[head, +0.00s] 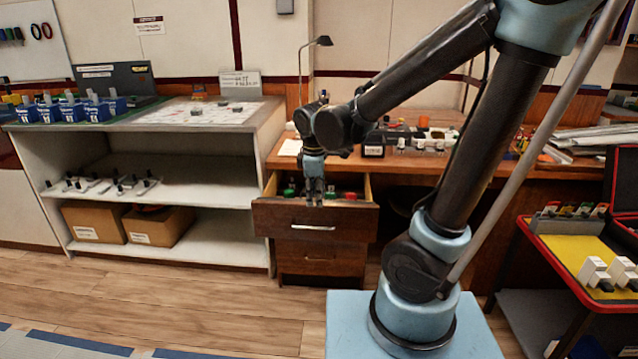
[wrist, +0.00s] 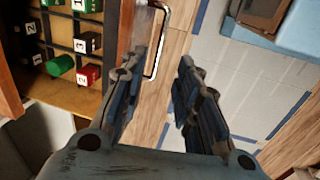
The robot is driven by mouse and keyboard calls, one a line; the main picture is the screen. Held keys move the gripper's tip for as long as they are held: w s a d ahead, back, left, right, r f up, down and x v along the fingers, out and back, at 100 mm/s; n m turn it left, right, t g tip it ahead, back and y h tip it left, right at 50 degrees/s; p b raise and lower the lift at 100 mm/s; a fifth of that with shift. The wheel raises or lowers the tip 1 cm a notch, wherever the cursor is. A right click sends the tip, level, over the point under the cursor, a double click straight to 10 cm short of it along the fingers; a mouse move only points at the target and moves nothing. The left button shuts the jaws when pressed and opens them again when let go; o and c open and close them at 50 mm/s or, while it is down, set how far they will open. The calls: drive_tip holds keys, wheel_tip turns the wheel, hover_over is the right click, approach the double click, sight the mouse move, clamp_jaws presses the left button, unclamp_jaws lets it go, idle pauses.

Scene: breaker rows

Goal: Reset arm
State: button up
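My gripper (head: 315,192) hangs pointing down in front of the open top drawer (head: 280,217) of the wooden desk in the head view. In the wrist view my gripper (wrist: 158,85) shows two dark fingers apart with a clear gap between them. Nothing is between the fingers; floor shows through the gap. The drawer's metal handle (wrist: 160,40) is just beyond the left finger in the wrist view, and I cannot tell whether they touch.
A white shelf unit (head: 190,190) stands left of the desk. A yellow-lined cart (head: 570,245) stands at the right. Wooden floor (head: 180,300) in front is clear.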

drive_tip(key=s+d+f+m, duration=0.1)
drive_tip(key=s+d+m, duration=0.5)
drive_tip(key=d, duration=0.6)
drive_tip(key=s+d+f+m, duration=0.2)
drive_tip(key=s+d+m, duration=0.4)
drive_tip(key=d+m, duration=0.5)
drive_tip(key=shift+d, duration=0.6)
drive_tip(key=shift+w+f, duration=0.25)
drive_tip(key=shift+w, duration=0.15)
drive_tip(key=shift+o, duration=0.4)
drive_tip(key=shift+s, duration=0.1)
